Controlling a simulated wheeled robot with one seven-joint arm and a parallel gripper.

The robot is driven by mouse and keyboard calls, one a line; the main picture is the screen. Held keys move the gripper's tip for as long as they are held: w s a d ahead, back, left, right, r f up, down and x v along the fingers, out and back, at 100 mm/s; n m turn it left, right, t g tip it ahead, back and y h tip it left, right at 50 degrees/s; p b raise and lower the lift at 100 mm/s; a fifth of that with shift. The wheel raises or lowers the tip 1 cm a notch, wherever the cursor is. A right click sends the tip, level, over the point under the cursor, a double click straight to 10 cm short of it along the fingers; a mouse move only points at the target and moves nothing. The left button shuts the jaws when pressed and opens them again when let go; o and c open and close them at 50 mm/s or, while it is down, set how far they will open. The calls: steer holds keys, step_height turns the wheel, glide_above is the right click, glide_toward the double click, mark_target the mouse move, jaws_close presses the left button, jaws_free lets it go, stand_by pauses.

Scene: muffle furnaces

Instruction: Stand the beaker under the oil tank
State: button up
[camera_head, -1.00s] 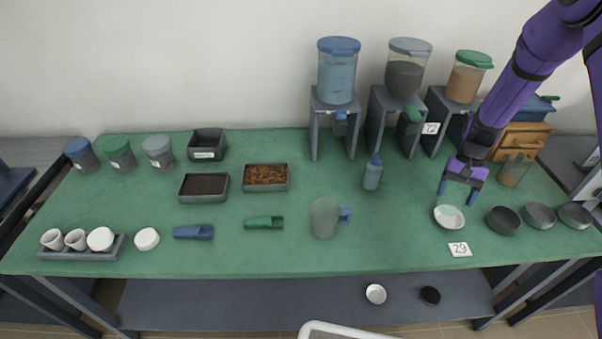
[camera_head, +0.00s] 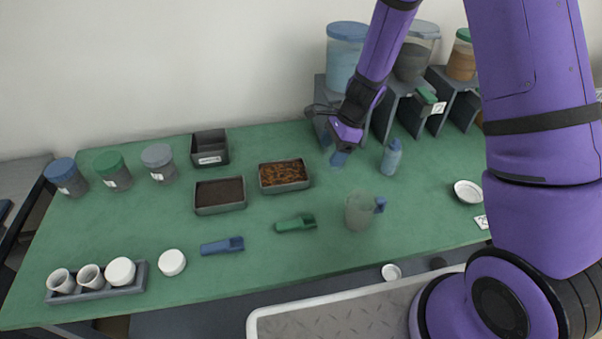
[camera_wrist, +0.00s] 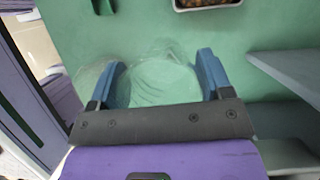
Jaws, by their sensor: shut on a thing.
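My gripper (camera_head: 334,149) is low at the front of the blue-lidded tank (camera_head: 346,55) and its grey stand. In the wrist view its two blue fingers (camera_wrist: 162,75) are shut on a clear, faintly outlined beaker (camera_wrist: 160,88). In the head view the held beaker is too faint to make out, and I cannot tell whether its base touches the bench. A grey-lidded tank (camera_head: 415,55) with dark contents and a green-lidded tank (camera_head: 462,60) with brown contents stand to the right. No readable label shows which holds oil.
A blue bottle (camera_head: 391,158) stands just right of my gripper. A frosted jug (camera_head: 359,211) stands nearer the front. A tray of brown bits (camera_head: 284,176) lies to the left. A stand panel (camera_wrist: 285,75) is close on the right in the wrist view.

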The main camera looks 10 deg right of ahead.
mark_target(322, 165)
steer(key=shift+a+m, duration=0.3)
steer(key=shift+a, duration=0.25)
steer(key=shift+w+a+f, duration=0.1)
steer(key=shift+a+f, duration=0.1)
steer(key=shift+a, duration=0.1)
step_height(322, 165, down, 5)
steer(key=shift+a+r, duration=0.1)
steer(key=shift+a, duration=0.05)
steer(key=shift+f, duration=2.3)
steer(key=o, duration=0.9)
steer(key=shift+f, duration=0.1)
steer(key=shift+o, duration=0.2)
